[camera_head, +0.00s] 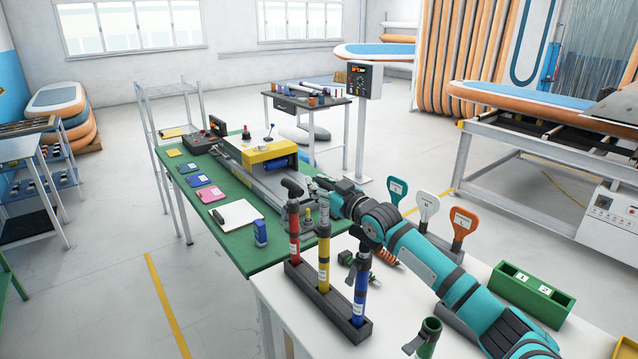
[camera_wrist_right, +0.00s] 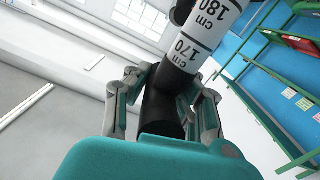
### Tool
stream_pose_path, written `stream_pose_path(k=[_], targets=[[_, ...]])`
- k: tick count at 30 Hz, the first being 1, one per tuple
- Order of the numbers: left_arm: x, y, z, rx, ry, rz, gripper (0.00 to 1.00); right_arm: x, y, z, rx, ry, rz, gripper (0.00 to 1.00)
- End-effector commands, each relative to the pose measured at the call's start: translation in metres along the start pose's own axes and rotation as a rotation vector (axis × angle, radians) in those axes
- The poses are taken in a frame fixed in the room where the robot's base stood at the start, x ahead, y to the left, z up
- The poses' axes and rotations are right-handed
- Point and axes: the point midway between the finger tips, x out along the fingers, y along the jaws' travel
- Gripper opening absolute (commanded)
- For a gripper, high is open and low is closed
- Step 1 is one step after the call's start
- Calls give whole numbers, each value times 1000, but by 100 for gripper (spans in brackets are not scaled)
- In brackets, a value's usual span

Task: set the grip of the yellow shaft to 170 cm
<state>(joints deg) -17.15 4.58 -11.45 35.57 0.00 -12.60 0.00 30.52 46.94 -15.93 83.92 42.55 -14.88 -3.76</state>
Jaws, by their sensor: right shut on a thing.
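The yellow shaft (camera_head: 324,252) stands upright in the black rack (camera_head: 303,272), between a red shaft (camera_head: 294,238) and a blue shaft (camera_head: 359,298). My right gripper (camera_head: 324,188) is at its upper end, shut on a black part. In the wrist view the fingers (camera_wrist_right: 163,108) close around this black part (camera_wrist_right: 165,105). A white scale tube (camera_wrist_right: 203,38) rises out of it, with 170 cm just above the black part's edge and 180 cm farther up. A dark piece (camera_wrist_right: 182,12) shows at the top edge, cut off. My left gripper is not in view.
The red shaft has a dark handle (camera_head: 292,187) close beside my gripper. White (camera_head: 428,207), green (camera_head: 397,190) and orange (camera_head: 463,225) paddle-like pieces stand behind my arm. A green bench (camera_head: 235,250) lies beyond.

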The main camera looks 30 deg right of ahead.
Motion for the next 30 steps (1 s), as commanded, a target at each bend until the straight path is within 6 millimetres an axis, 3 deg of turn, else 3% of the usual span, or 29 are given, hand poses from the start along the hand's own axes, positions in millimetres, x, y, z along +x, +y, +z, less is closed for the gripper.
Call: stream_pose_path(k=[1,7,17,23,30], targets=[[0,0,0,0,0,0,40,0,0,-2,0,3,0,24],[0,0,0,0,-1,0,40,0,0,-2,0,4,1,49],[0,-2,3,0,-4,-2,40,-3,0,-1,1,2,0,49],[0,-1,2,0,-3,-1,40,-28,0,0,-1,1,-1,49],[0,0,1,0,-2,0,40,-75,0,1,-2,-1,-1,49]])
